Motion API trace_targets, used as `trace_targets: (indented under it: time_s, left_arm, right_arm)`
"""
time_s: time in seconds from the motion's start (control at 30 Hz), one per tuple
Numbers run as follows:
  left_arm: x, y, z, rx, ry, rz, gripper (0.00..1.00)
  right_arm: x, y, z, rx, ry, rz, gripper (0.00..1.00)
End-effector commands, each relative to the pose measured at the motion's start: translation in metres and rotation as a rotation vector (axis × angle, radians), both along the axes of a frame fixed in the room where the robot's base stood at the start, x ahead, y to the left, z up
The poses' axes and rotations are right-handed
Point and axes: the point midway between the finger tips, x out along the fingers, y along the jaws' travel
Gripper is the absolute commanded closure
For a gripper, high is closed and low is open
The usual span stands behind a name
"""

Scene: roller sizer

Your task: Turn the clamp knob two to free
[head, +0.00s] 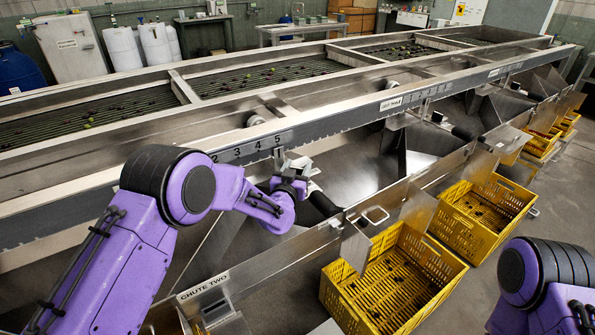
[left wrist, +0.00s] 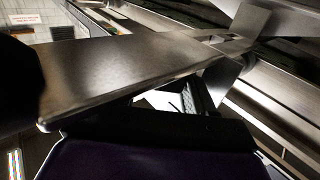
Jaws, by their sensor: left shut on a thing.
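My left arm reaches in from the left to the machine's side rail, below the number scale (head: 250,148). My left gripper (head: 298,178) is at the bracket (head: 292,163) just right of the 5 mark. It is shut on what I take to be clamp knob two, which its fingers and wrist mostly hide. A black cylindrical grip (head: 325,203) shows just right of the gripper. In the left wrist view a broad metal plate (left wrist: 130,80) fills the middle and the fingertips cannot be made out. My right gripper is out of the picture; only purple right arm parts show at lower right.
The chute two panel (head: 203,287) is at lower left. Yellow crates, one near (head: 338,300) and one further right (head: 517,190), stand below the chutes. The slotted sizer bed (head: 270,77) lies behind the rail.

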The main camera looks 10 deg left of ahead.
Motion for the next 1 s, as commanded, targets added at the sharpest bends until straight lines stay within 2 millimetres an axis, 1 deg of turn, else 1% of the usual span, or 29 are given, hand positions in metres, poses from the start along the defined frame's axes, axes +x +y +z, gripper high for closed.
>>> trace_targets:
  time_s: [0.23,0.67,0.7,0.77,1.0]
  left_arm:
    - [-0.0002,-0.0015,-0.0005,-0.002,0.001,0.06,0.77]
    - [-0.0001,-0.0013,0.0001,-0.003,0.0,0.071,0.77]
    - [-0.0001,-0.0013,0.0001,-0.003,0.0,0.071,0.43]
    - [-0.0001,-0.0011,0.0002,-0.003,0.0,0.071,0.26]
    - [-0.0002,0.0001,0.0002,-0.003,0.0,0.073,0.26]
  right_arm:
    - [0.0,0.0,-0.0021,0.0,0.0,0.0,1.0]
    - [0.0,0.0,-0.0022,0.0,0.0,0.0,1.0]
    - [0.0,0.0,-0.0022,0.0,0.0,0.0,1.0]
    - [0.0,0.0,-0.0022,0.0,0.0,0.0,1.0]
    - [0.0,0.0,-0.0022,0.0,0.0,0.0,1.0]
